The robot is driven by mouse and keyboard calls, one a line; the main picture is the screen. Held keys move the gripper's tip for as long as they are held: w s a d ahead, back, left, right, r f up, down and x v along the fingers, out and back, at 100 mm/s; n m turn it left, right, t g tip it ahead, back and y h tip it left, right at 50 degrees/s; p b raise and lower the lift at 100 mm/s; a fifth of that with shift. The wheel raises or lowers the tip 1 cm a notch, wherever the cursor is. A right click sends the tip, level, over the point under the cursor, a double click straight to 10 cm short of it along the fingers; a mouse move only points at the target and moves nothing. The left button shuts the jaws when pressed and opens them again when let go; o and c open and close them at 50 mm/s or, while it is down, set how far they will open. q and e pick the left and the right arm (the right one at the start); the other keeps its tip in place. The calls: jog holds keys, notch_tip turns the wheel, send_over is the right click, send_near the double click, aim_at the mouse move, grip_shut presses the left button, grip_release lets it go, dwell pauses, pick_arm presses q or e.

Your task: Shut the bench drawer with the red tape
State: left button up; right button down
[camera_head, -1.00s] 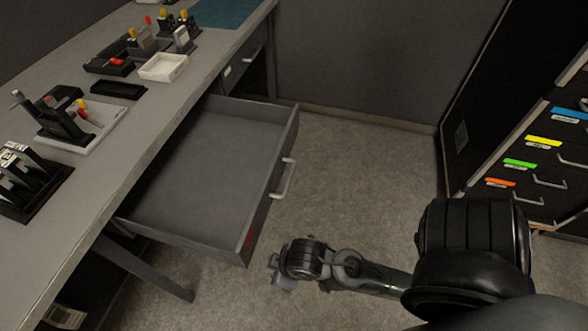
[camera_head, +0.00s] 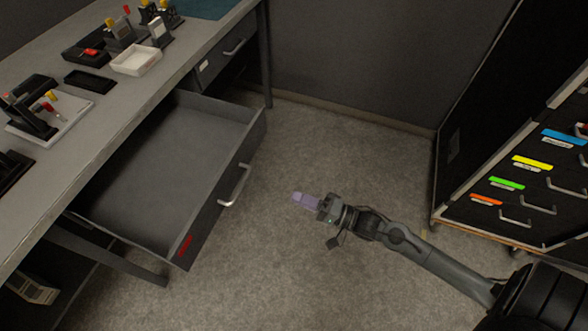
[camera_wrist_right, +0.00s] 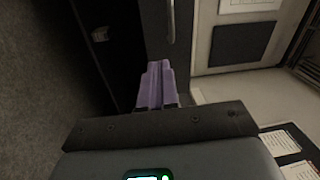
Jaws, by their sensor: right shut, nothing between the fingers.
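The bench drawer (camera_head: 168,165) is grey and empty and stands pulled out from the bench. Its front carries a silver bar handle (camera_head: 235,186) and a strip of red tape (camera_head: 185,246) at the near end. My right gripper (camera_head: 299,199) has purple fingers, is shut and empty, and is above the floor to the right of the drawer front. It is apart from the handle and points left towards the drawer. In the right wrist view the shut purple fingers (camera_wrist_right: 157,86) show in the middle. My left gripper is not in view.
The bench top (camera_head: 120,98) holds trays, black stands and a white box (camera_head: 136,60). A second drawer (camera_head: 225,58) farther back is shut. A dark cabinet (camera_head: 520,175) with coloured labels stands at the right. Open floor (camera_head: 330,130) lies between.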

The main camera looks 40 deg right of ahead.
pick_arm(q)
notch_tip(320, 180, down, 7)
jog(key=b, duration=0.6)
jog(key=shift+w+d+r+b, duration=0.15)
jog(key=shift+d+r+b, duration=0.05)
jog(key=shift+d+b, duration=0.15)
pick_arm(e)
jog(key=w+a+r, duration=0.1)
jog(key=w+a, duration=0.1)
jog(key=w, duration=0.3)
jog(key=w+a+r+y, duration=0.1)
jog(key=w+a+r, duration=0.1)
jog(key=w, duration=0.3)
jog(key=shift+w+a+r+m+t, duration=0.3)
jog(key=shift+a+m, duration=0.1)
jog(key=shift+a, duration=0.4)
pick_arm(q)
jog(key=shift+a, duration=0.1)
